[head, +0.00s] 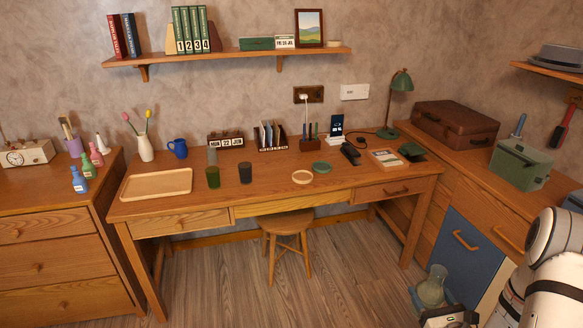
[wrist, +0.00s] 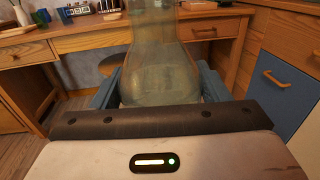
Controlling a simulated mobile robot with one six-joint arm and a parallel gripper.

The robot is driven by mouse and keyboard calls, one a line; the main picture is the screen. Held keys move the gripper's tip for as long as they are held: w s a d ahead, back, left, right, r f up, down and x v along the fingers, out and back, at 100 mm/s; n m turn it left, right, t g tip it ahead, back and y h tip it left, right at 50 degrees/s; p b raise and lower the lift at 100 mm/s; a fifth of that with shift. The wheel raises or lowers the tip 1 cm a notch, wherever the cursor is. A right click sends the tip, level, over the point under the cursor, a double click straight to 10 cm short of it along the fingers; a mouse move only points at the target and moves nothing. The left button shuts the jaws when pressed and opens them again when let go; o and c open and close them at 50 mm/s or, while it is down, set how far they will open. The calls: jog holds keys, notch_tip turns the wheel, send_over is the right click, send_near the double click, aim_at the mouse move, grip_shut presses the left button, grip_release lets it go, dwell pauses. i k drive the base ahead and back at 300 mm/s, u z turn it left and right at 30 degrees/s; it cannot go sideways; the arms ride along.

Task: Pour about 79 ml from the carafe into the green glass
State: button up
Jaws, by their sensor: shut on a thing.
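The clear carafe (head: 432,287) hangs upright in front of the blue cabinet door at the lower right of the head view. My gripper (head: 447,314) is at its lower part there. In the wrist view the carafe (wrist: 160,62) fills the middle, between the blue-grey fingers of my gripper (wrist: 160,88), which is shut on it. Its top is cut off in the wrist view, and its liquid level is not clear. The green glass (head: 213,177) stands upright on the desk, far to the left of my gripper, just right of the wooden tray.
A dark glass (head: 245,173) stands close right of the green one. The wooden tray (head: 157,195) lies to the left. A wooden ring (head: 302,177) and green disc (head: 321,167) lie to the right. A stool (head: 286,226) is under the desk (head: 350,183). Floor in front is clear.

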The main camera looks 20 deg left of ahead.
aim_at(213, 178)
jog(key=z, duration=0.8)
jog(key=i, duration=0.15)
jog(key=u, duration=2.35)
jog(key=i, duration=0.95)
jog(key=z, duration=0.2)
